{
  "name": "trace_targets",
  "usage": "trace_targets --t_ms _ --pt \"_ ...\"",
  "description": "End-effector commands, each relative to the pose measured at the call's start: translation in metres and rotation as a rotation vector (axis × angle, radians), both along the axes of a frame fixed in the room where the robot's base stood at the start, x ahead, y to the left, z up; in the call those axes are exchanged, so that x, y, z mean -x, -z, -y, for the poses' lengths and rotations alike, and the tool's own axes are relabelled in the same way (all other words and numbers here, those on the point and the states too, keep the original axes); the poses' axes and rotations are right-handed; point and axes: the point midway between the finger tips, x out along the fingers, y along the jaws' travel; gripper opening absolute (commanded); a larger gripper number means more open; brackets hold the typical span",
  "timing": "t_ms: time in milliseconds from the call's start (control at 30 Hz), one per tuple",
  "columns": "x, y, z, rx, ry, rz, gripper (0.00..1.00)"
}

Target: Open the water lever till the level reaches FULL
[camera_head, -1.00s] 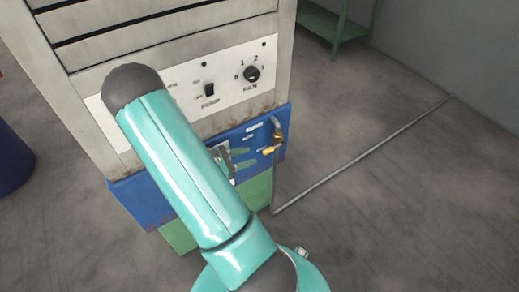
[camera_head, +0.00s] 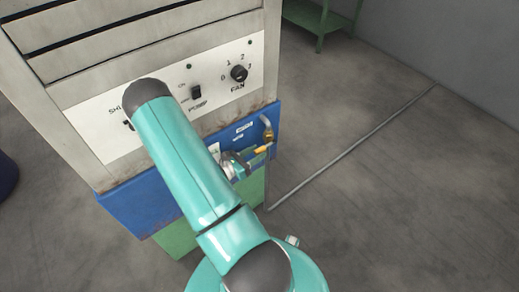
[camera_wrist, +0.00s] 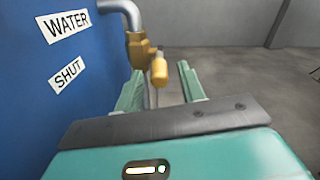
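The water valve is a brass fitting on a grey pipe (camera_head: 268,133) at the right end of the blue panel. Its lever has a yellow-orange handle (camera_head: 262,149), pointing left in the head view. In the wrist view the handle (camera_wrist: 159,70) hangs beyond and between the fingertips of my gripper (camera_wrist: 158,82). The fingers are apart, and I see no contact with the handle. In the head view my gripper (camera_head: 248,157) is just left of the handle, partly behind my arm. I cannot make out a level gauge or a FULL mark.
The blue panel (camera_wrist: 60,120) is close on the left, with WATER (camera_wrist: 64,24) and SHUT (camera_wrist: 67,75) labels. The grey cabinet (camera_head: 70,80) carries pump and fan switches. A thin pipe (camera_head: 350,148) runs along the floor. Open floor lies to the right.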

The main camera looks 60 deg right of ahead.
Motion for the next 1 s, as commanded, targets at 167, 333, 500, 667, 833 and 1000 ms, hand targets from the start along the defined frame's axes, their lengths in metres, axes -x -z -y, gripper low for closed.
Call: trace_targets --t_ms 167,333,500,667,833,1000 --pt "0.0041 0.0001 0.0057 0.0 -0.002 0.001 0.4" --pt "0.003 0.0001 0.005 0.0 -0.005 0.001 0.4" --pt "0.0023 0.0001 0.0031 0.0 -0.005 0.001 0.32" --pt "0.0019 0.0001 0.0027 0.0 -0.005 0.001 0.0" --pt "0.0019 0.0001 0.003 0.0 -0.005 0.001 0.0" --pt "0.002 0.0013 0.0047 0.01 -0.005 -0.005 0.0"
